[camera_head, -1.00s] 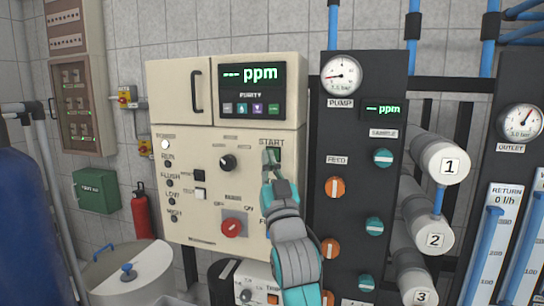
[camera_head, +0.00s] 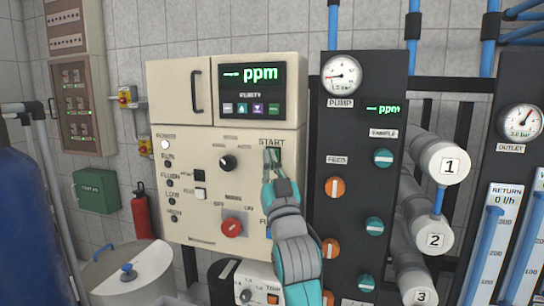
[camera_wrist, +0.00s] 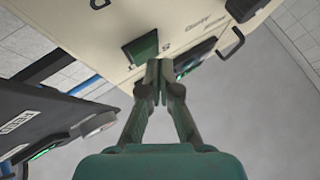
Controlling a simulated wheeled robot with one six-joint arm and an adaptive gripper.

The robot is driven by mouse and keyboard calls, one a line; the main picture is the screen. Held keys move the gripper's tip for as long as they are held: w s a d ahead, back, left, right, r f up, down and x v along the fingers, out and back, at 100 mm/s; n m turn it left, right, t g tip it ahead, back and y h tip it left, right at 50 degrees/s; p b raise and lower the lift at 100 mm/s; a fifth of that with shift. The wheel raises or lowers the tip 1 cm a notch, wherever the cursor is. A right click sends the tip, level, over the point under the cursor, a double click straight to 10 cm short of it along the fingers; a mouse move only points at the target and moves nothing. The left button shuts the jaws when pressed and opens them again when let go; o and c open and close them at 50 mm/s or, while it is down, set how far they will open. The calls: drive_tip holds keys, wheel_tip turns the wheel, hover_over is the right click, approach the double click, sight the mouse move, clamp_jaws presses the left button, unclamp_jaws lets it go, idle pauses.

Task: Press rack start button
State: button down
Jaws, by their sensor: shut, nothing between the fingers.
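The start button (camera_head: 274,154) is a dark green square under the START label, on the right side of the cream control cabinet (camera_head: 210,215). It also shows in the wrist view (camera_wrist: 140,49) as a green square left of the fingertips. My gripper (camera_head: 270,157) is shut and empty, with its fingertips in front of the button and partly covering it. In the wrist view the closed fingertips (camera_wrist: 159,66) lie beside the button's lower right edge. I cannot tell whether they touch the panel.
A red rotary switch (camera_head: 232,228) and a black knob (camera_head: 227,163) sit left of my gripper on the cabinet. A dark panel (camera_head: 351,120) with orange and teal valves stands close on the right. White numbered cylinders (camera_head: 432,158) are beyond it.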

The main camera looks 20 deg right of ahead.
drive_tip(key=shift+w+d, duration=0.3)
drive_tip(key=shift+w, duration=0.05)
idle(0.7)
idle(0.4)
drive_tip(key=shift+s+a, duration=0.5)
drive_tip(key=shift+s, duration=0.25)
drive_tip(key=shift+s+a, duration=0.75)
drive_tip(key=shift+s, duration=0.25)
drive_tip(key=shift+s+a, duration=0.75)
drive_tip(key=shift+s, duration=0.25)
